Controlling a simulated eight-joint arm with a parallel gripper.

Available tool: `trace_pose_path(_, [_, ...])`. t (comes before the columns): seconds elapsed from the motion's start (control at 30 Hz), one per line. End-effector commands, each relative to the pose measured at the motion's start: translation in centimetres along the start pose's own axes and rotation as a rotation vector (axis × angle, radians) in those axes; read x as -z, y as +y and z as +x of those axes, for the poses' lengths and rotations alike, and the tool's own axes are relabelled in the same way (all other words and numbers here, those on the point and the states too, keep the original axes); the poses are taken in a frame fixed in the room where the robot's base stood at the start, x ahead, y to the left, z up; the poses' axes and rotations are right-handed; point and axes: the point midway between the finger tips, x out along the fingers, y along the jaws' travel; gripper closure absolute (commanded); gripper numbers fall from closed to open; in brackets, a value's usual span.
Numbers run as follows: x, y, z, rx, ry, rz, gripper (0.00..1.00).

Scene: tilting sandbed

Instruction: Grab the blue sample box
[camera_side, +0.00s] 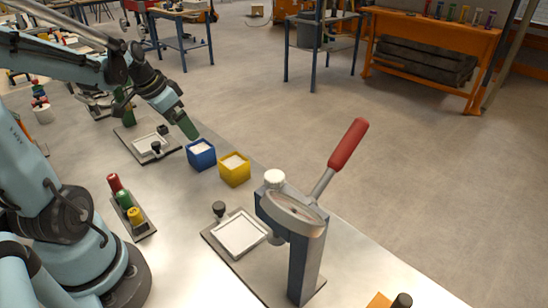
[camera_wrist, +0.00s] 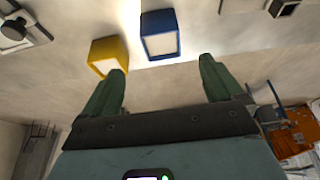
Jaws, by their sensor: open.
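The blue sample box (camera_side: 201,154) is a small open cube with pale contents, standing upright on the grey table beside the yellow box (camera_side: 235,169). In the wrist view the blue box (camera_wrist: 161,34) lies ahead of the gap between the fingers, and the yellow box (camera_wrist: 108,56) is to its left, close to the left fingertip. My gripper (camera_side: 188,128) has green fingers and is above and just behind the blue box in the side view. In the wrist view my gripper (camera_wrist: 164,72) is open with nothing between its fingers.
A lever press with a red handle (camera_side: 347,144) stands on the table to the right. A tray with a white plate (camera_side: 152,144) lies left of the blue box. A rack with red, green and yellow pieces (camera_side: 131,208) is nearer my base. The table's edge runs close behind the boxes.

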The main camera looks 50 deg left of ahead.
Motion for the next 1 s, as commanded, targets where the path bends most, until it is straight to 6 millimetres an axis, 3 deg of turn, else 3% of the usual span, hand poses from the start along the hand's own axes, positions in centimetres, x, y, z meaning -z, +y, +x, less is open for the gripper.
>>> trace_pose_path(0.5, [0.0,-0.2,5.7,-0.002,-0.001,0.002,0.06])
trace_pose_path(1.0, [0.2,-0.2,8.8,-0.002,0.000,0.002,0.06])
